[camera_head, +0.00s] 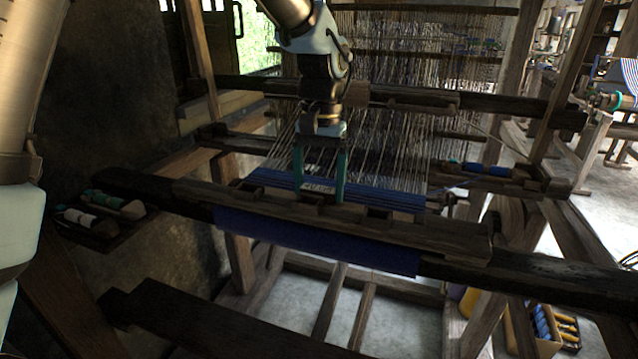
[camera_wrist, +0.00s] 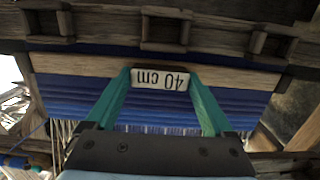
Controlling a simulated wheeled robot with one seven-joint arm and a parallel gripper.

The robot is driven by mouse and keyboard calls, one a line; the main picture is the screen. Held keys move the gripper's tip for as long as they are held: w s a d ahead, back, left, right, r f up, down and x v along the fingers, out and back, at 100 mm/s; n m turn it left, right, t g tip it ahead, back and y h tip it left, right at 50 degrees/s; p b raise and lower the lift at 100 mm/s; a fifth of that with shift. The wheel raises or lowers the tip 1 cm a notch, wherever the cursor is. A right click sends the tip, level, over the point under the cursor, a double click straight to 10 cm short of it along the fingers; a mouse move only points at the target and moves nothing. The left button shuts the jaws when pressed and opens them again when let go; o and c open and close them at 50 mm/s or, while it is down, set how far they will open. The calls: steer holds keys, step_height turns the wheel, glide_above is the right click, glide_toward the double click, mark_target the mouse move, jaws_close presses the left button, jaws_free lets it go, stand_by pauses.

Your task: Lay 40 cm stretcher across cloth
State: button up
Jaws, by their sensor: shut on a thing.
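My gripper (camera_head: 320,192) points down over the loom and has its two green fingers shut on the 40 cm stretcher. The stretcher (camera_wrist: 80,66) is a pale wooden bar with a white "40 cm" label, which sits between the fingertips in the wrist view. It spans most of the width of the blue cloth (camera_wrist: 70,100), roughly parallel to the front beam. In the head view its label (camera_head: 318,186) shows between the fingers. I cannot tell whether the bar touches the cloth or hangs just above it. The blue cloth also hangs over the front beam (camera_head: 310,238).
A wooden rail with several raised blocks (camera_head: 400,232) lies along the front, close to the fingers. Warp threads (camera_head: 390,150) run behind the cloth. A small shelf with spools (camera_head: 92,225) is at left, a bench (camera_head: 200,320) in front.

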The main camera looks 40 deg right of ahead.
steer(key=shift+f, duration=0.15)
steer(key=shift+f, duration=0.1)
steer(key=o, duration=1.4)
steer(key=shift+o, duration=0.2)
step_height(320, 180, up, 11)
steer(key=b, duration=0.1)
steer(key=shift+w+d+b, duration=0.25)
steer(key=shift+d+b, duration=0.05)
steer(key=shift+d, duration=0.05)
steer(key=shift+f, duration=0.1)
